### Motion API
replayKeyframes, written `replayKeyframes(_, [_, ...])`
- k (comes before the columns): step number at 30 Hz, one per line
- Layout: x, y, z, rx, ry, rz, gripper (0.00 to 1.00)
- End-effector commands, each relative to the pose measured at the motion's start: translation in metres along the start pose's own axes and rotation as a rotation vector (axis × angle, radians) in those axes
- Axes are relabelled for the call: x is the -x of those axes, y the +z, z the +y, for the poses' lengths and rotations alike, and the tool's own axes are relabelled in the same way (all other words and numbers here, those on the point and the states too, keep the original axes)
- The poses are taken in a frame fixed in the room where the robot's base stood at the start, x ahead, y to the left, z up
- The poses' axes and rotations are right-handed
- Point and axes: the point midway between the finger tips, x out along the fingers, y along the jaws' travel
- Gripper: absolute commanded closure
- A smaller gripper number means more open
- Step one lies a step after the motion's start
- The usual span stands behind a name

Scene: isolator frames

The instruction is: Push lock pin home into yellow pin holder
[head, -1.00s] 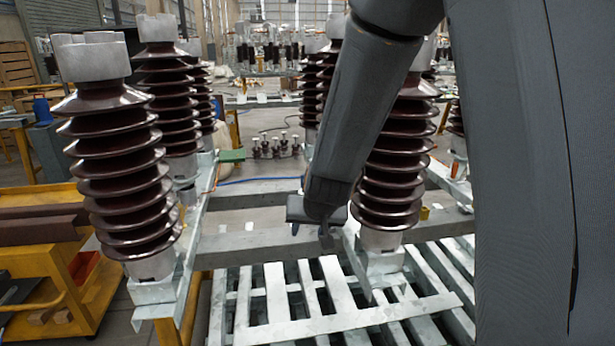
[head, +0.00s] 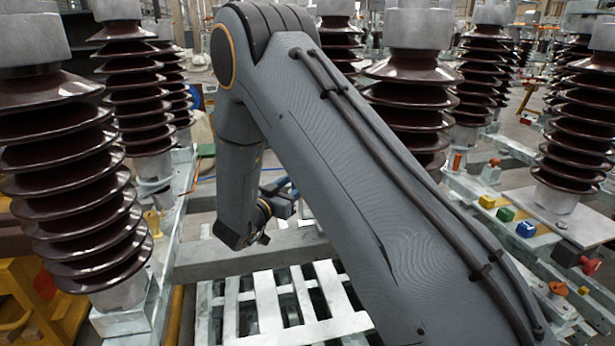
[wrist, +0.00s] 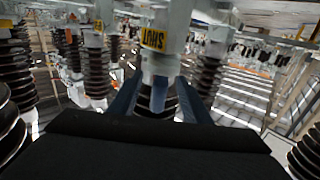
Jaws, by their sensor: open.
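A small yellow block (head: 487,201), possibly the yellow pin holder, sits on the pale metal frame at right, beside a green block (head: 505,213) and a blue block (head: 526,229). Another small yellow piece (head: 153,222) is on the left beam. I cannot tell which piece is the lock pin. My gripper (head: 262,238) hangs over the grey cross beam, left of centre and well apart from the yellow block; its tips are partly hidden. In the wrist view my gripper (wrist: 157,100) has its two fingers spread, with a grey metal post beyond them.
Tall brown ribbed insulators (head: 75,175) stand at left, and another insulator (head: 412,100) stands behind my arm. A red knob (head: 590,265) is at the right edge. A slatted white metal pallet (head: 285,310) lies below my arm. A lettered yellow tag (wrist: 153,38) shows in the wrist view.

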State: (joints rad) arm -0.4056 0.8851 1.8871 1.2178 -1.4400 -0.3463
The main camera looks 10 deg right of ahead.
Motion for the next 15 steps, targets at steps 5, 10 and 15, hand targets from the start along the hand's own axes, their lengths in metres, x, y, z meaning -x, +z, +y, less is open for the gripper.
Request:
replayKeyframes(5, [-0.013,-0.001,-0.003,0.0,-0.007,-0.001,0.57])
replayKeyframes(10, [-0.03,0.002,0.0,0.001,-0.005,-0.002,0.57])
replayKeyframes(15, [-0.056,0.003,0.001,-0.001,-0.004,-0.002,0.57])
